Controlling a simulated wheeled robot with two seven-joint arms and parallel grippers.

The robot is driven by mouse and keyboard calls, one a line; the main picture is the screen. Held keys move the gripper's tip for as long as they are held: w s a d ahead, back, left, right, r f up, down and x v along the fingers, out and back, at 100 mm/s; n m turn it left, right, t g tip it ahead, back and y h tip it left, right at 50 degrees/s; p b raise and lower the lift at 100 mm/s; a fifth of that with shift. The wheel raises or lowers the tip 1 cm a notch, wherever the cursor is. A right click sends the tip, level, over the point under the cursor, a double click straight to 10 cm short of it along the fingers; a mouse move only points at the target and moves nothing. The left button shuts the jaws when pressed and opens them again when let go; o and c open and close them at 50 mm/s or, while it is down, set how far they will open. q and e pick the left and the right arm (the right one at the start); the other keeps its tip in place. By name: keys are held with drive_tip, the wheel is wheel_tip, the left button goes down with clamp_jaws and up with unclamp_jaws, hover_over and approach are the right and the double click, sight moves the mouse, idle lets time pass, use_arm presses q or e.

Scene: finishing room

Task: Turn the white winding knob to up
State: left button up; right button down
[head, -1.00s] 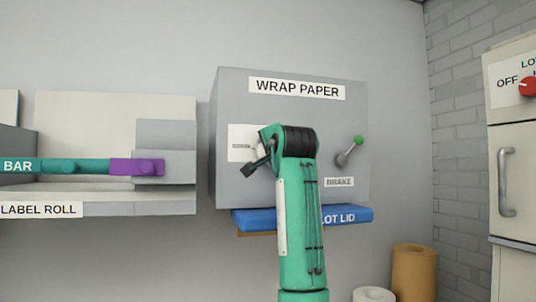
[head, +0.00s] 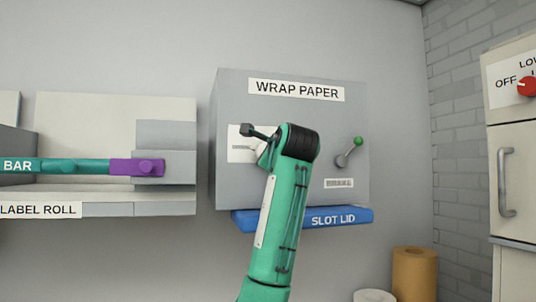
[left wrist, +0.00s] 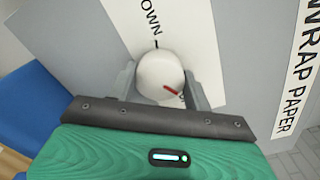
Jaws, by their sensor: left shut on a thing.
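The white winding knob (left wrist: 153,70) shows in the left wrist view as a round cap with a red pointer mark. A white label plate (left wrist: 150,20) with the partly visible letters "OWN" and a tick lies behind it. The red mark points away from that word, towards the lower right of the picture. My left gripper (left wrist: 160,82) is shut on the knob, one finger on each side. In the head view my green left arm reaches up to the grey WRAP PAPER box (head: 345,115) and hides the knob. My right gripper is not in view.
A brake lever with a green tip (head: 352,148) sits right of my arm. A blue slot lid (head: 300,217) lies below the box. The label roll unit (head: 165,205) is at the left, a cabinet (head: 513,160) at the right. Brown (head: 413,270) and white (head: 374,296) rolls stand below.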

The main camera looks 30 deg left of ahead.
use_arm(q)
drive_tip(key=shift+f+m, duration=0.1)
drive_tip(key=shift+m, duration=1.8)
drive_tip(key=o, duration=1)
drive_tip(key=b+v, duration=0.5)
drive_tip(key=v, duration=0.8)
drive_tip(key=shift+s+d+b, duration=0.2)
drive_tip(key=shift+d+b, duration=0.1)
drive_tip(key=shift+b, duration=0.05)
